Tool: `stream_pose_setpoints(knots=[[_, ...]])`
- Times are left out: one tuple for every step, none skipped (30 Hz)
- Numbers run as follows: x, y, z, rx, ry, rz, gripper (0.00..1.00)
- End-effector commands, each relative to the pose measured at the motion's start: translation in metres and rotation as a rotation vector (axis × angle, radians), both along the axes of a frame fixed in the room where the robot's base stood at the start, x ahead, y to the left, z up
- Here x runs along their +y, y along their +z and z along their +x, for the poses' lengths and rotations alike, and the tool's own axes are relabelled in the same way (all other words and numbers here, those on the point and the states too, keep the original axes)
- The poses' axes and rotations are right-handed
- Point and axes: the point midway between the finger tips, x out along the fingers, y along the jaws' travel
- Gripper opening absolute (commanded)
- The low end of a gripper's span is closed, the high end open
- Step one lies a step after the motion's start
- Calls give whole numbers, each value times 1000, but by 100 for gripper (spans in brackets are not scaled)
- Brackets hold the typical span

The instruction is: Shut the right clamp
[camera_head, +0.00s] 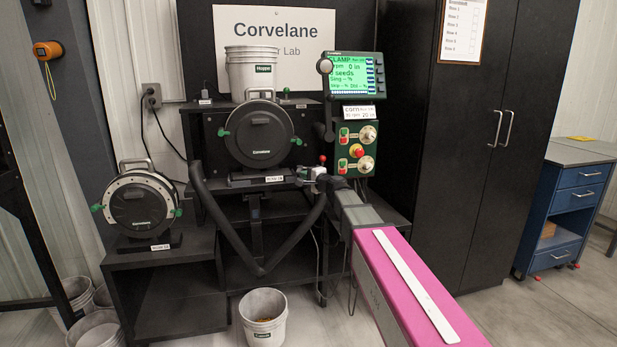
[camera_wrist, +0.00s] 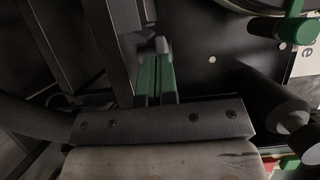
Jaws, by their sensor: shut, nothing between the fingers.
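The centre seed meter (camera_head: 260,135) is a round black housing on a stand. Its right clamp (camera_head: 298,141) is a small green handle at the right rim; I cannot tell its latch state. A green left clamp (camera_head: 223,133) sits at the opposite rim. My gripper (camera_head: 307,173) is shut and empty, below and slightly right of the right clamp, apparently apart from it. In the wrist view its green fingers (camera_wrist: 158,78) are together. A green clamp handle (camera_wrist: 295,25) shows at the upper right there, beside the meter's rim; which clamp it is is unclear.
A red-knobbed lever (camera_head: 322,160) stands close to my gripper. A control box (camera_head: 356,148) and green-lit screen (camera_head: 353,75) are to the right. A second meter (camera_head: 139,204) stands at left. White buckets (camera_head: 252,70) stand above the centre meter. Another bucket (camera_head: 263,318) is on the floor.

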Motion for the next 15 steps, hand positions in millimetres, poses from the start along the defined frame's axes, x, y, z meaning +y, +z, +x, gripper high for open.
stream_pose_setpoints(knots=[[0,0,0,0,0,0,0],[0,0,0,0,0,0,0],[0,0,0,0,0,0,0],[0,0,0,0,0,0,0],[1,0,-1,0,1,0,0],[3,0,-1,0,1,0,0],[5,0,-2,0,2,0,0],[8,0,-3,0,2,0,0],[12,0,-4,0,3,0,0],[15,0,-5,0,2,0,0],[17,0,-5,0,2,0,0],[19,0,-5,0,1,0,0],[20,0,-5,0,1,0,0],[20,0,-5,0,0,0,0],[20,0,-5,0,0,0,0]])
